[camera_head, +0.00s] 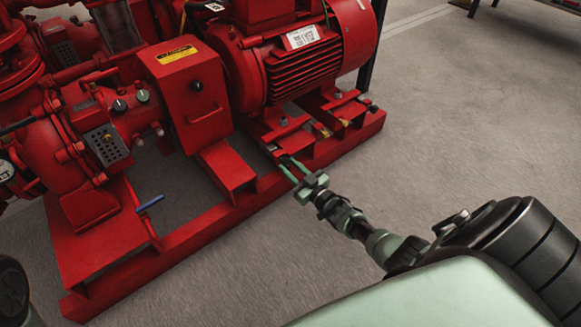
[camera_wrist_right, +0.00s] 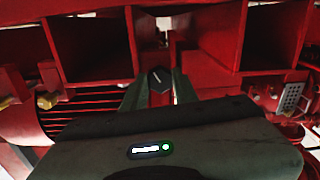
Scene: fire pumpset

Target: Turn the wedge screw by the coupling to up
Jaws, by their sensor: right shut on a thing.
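The wedge screw (camera_wrist_right: 160,80) shows in the right wrist view as a dark round knob with a pale line across its face. The line looks slanted, not straight up. My right gripper (camera_head: 286,162) reaches the red base frame below the motor, and its two greenish fingers are closed around the screw. In the right wrist view the right gripper (camera_wrist_right: 159,90) has one finger on each side of the knob. In the head view the screw is hidden or too small to make out. The coupling's red guard box (camera_head: 192,100) has a yellow label. My left gripper is out of view.
The red motor (camera_head: 300,60) stands above the base frame (camera_head: 225,210). Several brass-coloured pieces (camera_head: 321,130) sit along the frame. A blue-handled lever (camera_head: 150,204) is at the left.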

